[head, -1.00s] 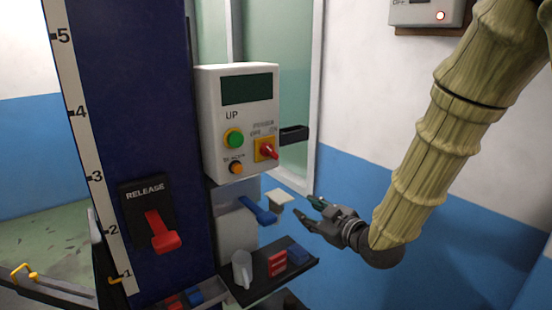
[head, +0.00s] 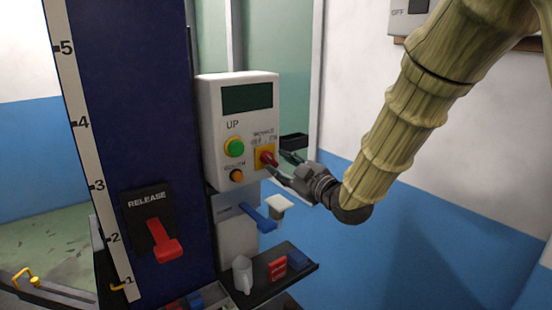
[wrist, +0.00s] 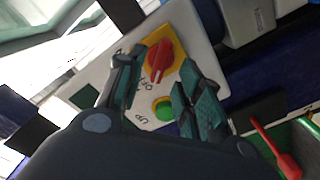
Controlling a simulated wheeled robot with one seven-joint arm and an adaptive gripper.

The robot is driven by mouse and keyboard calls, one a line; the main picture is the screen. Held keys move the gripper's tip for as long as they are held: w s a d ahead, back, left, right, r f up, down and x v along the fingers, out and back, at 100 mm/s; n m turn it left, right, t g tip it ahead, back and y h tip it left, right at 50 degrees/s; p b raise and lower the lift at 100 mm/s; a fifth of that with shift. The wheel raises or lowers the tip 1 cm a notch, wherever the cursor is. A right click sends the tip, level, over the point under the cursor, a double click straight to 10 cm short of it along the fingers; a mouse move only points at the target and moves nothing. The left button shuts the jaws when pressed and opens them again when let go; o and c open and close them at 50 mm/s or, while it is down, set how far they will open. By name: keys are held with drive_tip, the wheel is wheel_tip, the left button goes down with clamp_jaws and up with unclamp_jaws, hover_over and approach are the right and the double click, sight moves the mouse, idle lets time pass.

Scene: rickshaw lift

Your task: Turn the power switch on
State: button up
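The power switch (head: 267,158) is a red rotary knob on a yellow plate, at the lower right of a white control box (head: 209,119). OFF and ON labels sit above it. My gripper (head: 279,164) is at the knob's right side, its fingers reaching toward it. In the wrist view the red knob (wrist: 160,62) lies ahead, between and just beyond the two teal fingertips of my gripper (wrist: 160,72). The fingers are apart with nothing between them. Whether a fingertip touches the knob, I cannot tell.
A green UP button (head: 234,147) and an orange button (head: 236,175) are left of the switch. A blue lever (head: 258,217) and a small shelf (head: 305,268) are below. A red RELEASE lever (head: 160,240) is on the dark blue column.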

sight(273, 161)
drive_tip(key=shift+p+x, duration=0.4)
drive_tip(key=shift+x, duration=1.35)
clamp_jaws()
